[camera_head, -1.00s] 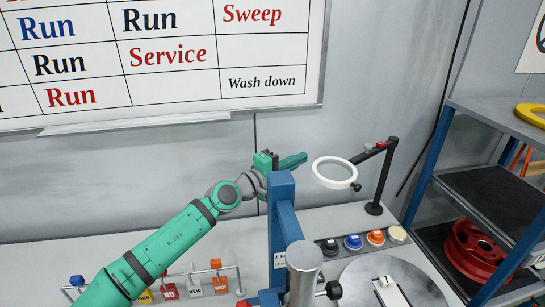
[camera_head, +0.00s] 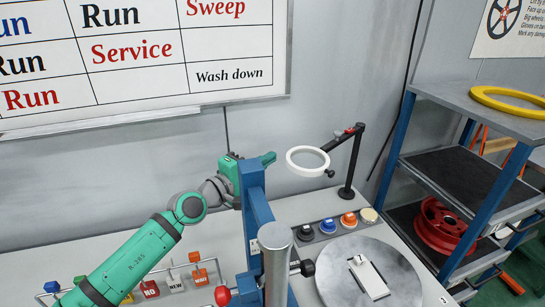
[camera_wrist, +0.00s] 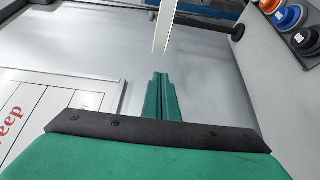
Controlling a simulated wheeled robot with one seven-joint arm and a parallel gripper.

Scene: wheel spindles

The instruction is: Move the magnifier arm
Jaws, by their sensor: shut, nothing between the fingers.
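The magnifier arm (camera_head: 351,166) is a black post with a black jointed boom, standing at the back right of the bench. Its white ring head (camera_head: 308,149) reaches left from the boom. My gripper (camera_head: 268,158) is shut and empty, its fingers pointing right toward the ring, with a small gap between them in the head view. In the wrist view my green fingers (camera_wrist: 161,88) are together, and the white ring (camera_wrist: 163,28) shows edge-on just beyond their tips. The blue column partly hides my wrist in the head view.
A blue column (camera_head: 256,210) and a grey cylinder (camera_head: 275,262) stand in front of my wrist. Coloured buttons (camera_head: 348,220) and a round grey plate (camera_head: 350,290) lie below the ring. A shelf (camera_head: 475,110) with a red wheel rim (camera_head: 443,224) is at right.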

